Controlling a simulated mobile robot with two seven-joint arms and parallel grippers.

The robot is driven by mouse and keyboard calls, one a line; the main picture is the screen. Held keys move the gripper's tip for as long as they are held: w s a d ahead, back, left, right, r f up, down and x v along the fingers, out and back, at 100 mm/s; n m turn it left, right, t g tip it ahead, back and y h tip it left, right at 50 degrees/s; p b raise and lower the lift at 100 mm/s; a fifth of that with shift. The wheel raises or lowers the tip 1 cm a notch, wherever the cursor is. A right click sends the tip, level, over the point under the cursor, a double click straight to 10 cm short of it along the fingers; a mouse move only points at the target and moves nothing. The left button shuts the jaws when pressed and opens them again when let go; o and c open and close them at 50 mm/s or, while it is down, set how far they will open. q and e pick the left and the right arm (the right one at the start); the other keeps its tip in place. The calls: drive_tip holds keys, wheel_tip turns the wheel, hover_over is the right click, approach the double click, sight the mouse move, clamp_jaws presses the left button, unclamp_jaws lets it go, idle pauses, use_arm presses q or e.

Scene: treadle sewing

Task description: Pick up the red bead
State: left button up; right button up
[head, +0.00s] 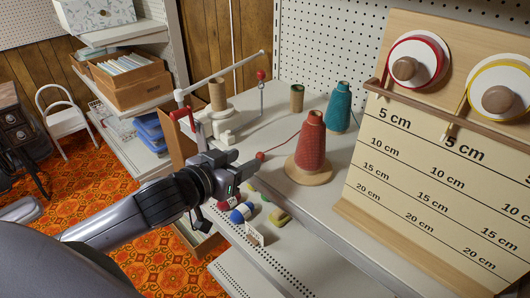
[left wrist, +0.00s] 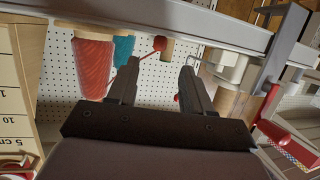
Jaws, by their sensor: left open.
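The red bead (head: 260,156) is a small ball at the end of red yarn that runs to the red cone (head: 311,146) on its round wooden base. My left gripper (head: 243,164) is just left of the bead in the head view, over the shelf's front edge. In the left wrist view the bead (left wrist: 159,43) shows just past the fingertips of my left gripper (left wrist: 159,67), in line with the gap between them. The gripper is open and nothing is between its fingers. My right gripper is not in view.
A teal cone (head: 339,108) and a small olive spool (head: 297,97) stand behind the red cone. A white winder with a crank (head: 218,122) stands at left. A measuring board (head: 440,150) rises at right. Several yarn balls (head: 242,212) lie on the lower shelf.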

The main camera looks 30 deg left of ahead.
sight(259, 155)
use_arm(q)
drive_tip(key=shift+p+x, duration=0.45)
drive_tip(key=shift+x, duration=2.55)
drive_tip(key=shift+s+d+f, duration=0.1)
clamp_jaws()
